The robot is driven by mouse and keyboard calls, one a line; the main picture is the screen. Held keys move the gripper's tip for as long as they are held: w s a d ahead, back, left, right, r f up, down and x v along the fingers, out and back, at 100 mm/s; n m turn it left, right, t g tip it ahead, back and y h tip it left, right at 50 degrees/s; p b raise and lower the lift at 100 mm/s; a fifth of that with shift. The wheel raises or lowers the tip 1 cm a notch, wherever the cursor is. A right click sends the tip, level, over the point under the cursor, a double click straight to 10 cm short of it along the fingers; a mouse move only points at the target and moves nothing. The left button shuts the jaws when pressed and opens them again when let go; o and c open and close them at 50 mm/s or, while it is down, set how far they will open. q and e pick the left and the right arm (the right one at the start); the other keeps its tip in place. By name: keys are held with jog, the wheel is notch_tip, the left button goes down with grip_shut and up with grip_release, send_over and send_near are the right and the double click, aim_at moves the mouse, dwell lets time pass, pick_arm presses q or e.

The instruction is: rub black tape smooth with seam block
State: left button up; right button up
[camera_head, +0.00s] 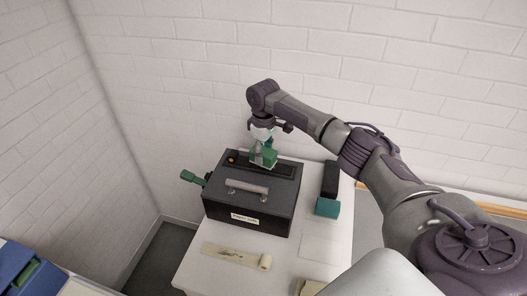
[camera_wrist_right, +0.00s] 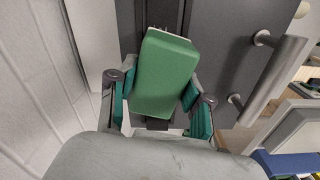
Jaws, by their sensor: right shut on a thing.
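My right gripper (camera_head: 265,148) reaches down over the far part of a dark grey box (camera_head: 244,204) and is shut on a green block (camera_head: 263,159), seemingly the seam block. In the right wrist view the block (camera_wrist_right: 165,75) sits tilted between the teal finger pads, with a pale edge at its far end. A black strip (camera_head: 286,171), seemingly the black tape, runs along the box top beneath the block. The strip also shows beyond the block in the right wrist view (camera_wrist_right: 165,13). Whether block and strip touch is hidden. My left gripper is out of view.
The box has a grey handle (camera_head: 247,187) on top and a green grip (camera_head: 190,177) at its left. A teal block (camera_head: 327,207) and a black block (camera_head: 330,179) lie right of it. A pale strip with a roll (camera_head: 235,256) lies in front. White brick walls stand behind and left.

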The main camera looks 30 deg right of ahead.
aim_at(251, 151)
jog(key=shift+p, duration=0.3)
jog(key=w+a+b, duration=0.2)
jog(key=w, duration=0.1)
jog(key=shift+w+a+f+b, duration=0.1)
jog(key=shift+a+f+b, duration=0.1)
jog(key=shift+a+b, duration=0.15)
jog(key=shift+w+a+r+b, duration=0.1)
jog(key=shift+w+a+b, duration=0.3)
jog(key=shift+w, duration=0.1)
jog(key=shift+a+r, duration=0.1)
jog(key=shift+r, duration=0.1)
jog(key=shift+a+f, duration=0.1)
jog(key=shift+f, duration=0.15)
dwell(0.3)
